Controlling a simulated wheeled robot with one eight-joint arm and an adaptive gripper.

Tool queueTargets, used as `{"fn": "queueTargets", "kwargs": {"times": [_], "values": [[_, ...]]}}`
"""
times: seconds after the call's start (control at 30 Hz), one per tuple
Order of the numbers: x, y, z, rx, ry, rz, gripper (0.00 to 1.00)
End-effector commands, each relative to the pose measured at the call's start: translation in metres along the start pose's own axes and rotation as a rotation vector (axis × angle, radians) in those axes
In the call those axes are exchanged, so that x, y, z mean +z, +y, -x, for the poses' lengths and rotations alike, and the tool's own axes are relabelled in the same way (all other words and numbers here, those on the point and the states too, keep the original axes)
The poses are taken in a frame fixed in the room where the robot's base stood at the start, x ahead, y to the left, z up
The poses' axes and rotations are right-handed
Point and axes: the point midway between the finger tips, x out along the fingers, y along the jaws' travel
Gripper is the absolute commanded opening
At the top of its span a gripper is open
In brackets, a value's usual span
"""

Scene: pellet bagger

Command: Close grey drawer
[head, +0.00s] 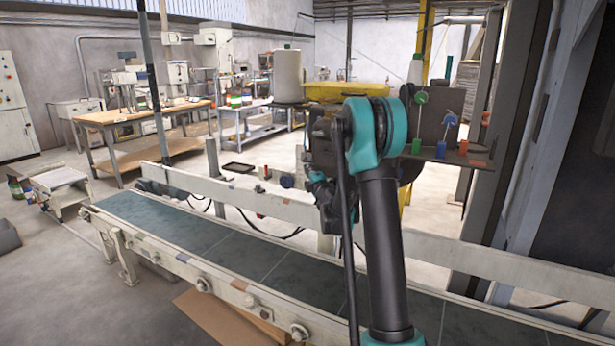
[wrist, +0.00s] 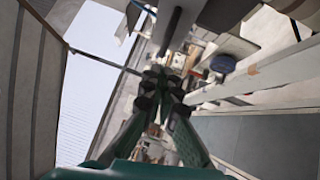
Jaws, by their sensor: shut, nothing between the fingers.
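I cannot make out a grey drawer for certain in either view. My gripper (wrist: 163,82) shows in the wrist view, with its two dark fingers brought together at the tips and nothing held between them. In the head view my black and teal arm rises over the conveyor and hides part of the scene behind it. The gripper is hard to tell apart from the dark arm parts there.
A conveyor with a dark belt (head: 185,228) and pale side rails crosses the foreground; its belt (wrist: 270,140) also shows in the wrist view. A wooden-topped workbench (head: 150,112) stands back left. A dark shelf with coloured controls (head: 455,155) is at right. Floor at left is mostly open.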

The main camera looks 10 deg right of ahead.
Motion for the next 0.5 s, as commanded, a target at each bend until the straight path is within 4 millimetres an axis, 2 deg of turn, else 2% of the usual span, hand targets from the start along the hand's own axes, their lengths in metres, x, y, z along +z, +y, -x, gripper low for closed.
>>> {"fn": "queueTargets", "kwargs": {"times": [0.2, 0.5], "values": [[0.015, 0.000, -0.014, 0.001, 0.000, -0.001, 0.00], [0.017, 0.000, -0.016, 0.001, 0.000, -0.001, 0.00]]}}
